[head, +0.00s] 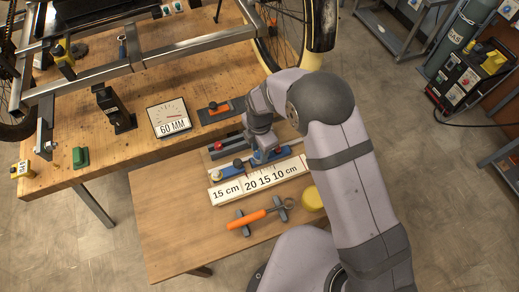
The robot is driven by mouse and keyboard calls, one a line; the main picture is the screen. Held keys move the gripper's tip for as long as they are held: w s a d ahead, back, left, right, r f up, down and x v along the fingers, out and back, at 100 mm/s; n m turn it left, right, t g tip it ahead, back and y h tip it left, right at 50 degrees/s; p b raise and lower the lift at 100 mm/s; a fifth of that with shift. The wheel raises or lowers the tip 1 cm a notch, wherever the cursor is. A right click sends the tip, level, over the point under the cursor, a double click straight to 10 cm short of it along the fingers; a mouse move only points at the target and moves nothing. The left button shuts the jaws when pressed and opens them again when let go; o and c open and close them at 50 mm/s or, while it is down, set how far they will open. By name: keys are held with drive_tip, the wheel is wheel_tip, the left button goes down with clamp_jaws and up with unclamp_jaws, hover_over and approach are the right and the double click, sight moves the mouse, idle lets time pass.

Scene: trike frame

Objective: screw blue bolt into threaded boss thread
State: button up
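My gripper (264,155) points down over the blue rail fixture (232,174) on the lower wooden table. Its fingertips are small and partly hidden by the wrist, so I cannot tell whether they are open or shut. Blue parts show right at the fingertips, but I cannot make out a separate blue bolt there. The trike frame (140,67) of grey tubes lies across the workbench at the upper left. I cannot pick out the threaded boss on it with certainty.
A ruler board (232,191) lies in front of the blue fixture. An orange-handled tool (250,218) rests on dark stands, with a yellow disc (312,199) to its right. The bench holds a 60 MM gauge (170,112), a black clamp (113,112) and a green block (80,157).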

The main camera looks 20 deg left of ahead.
drive_tip(key=shift+n, duration=0.3)
drive_tip(key=shift+n, duration=0.9)
drive_tip(key=shift+a+n, duration=0.1)
drive_tip(key=shift+n, duration=0.8)
drive_tip(key=shift+c, duration=0.3)
drive_tip(key=c, duration=0.6)
drive_tip(key=shift+m, duration=0.9)
